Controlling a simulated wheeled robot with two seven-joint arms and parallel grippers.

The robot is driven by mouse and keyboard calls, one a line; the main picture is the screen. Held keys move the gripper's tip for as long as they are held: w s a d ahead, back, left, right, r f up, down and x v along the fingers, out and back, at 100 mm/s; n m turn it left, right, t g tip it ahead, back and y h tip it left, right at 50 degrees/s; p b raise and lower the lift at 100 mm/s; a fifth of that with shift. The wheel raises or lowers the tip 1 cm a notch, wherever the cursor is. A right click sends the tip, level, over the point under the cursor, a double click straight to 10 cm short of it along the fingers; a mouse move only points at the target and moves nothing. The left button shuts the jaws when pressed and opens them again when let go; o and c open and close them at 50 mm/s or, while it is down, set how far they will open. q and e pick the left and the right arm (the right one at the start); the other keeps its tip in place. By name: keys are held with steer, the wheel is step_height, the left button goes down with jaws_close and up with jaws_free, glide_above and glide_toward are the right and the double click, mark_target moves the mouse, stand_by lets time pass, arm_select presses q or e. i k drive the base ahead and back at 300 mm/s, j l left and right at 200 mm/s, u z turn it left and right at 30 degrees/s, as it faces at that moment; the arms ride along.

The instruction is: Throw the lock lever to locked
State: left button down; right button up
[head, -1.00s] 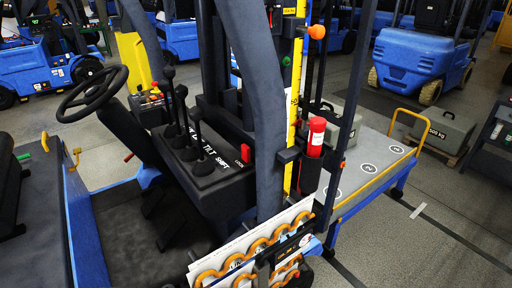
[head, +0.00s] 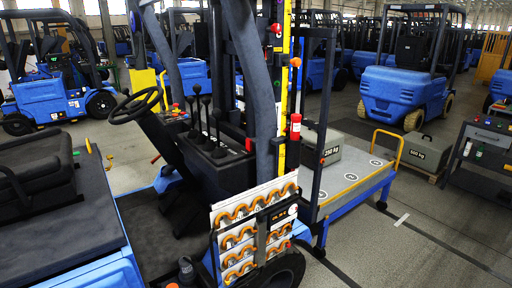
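The lever console (head: 215,158) of the nearest forklift stands left of the picture's middle, with several black levers (head: 205,120) upright on it. A small red lever (head: 249,145) sits at the console's right end, next to the dark mast post; I take it for the lock lever. It is too small here to tell its position, and its label cannot be read. Neither of my grippers is in view.
A steering wheel (head: 136,105) is left of the console. A rack with orange coils (head: 250,228) stands in front of it. A cart (head: 350,183) with a grey 250 kg weight (head: 338,156) is to the right. Open floor (head: 425,250) lies at the lower right.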

mark_target(249, 142)
steer(key=u, duration=1.9)
steer(key=l, duration=1.5)
steer(key=i+l, duration=0.1)
steer(key=l, duration=1.35)
steer(key=i+l, duration=0.1)
steer(key=l, duration=2.85)
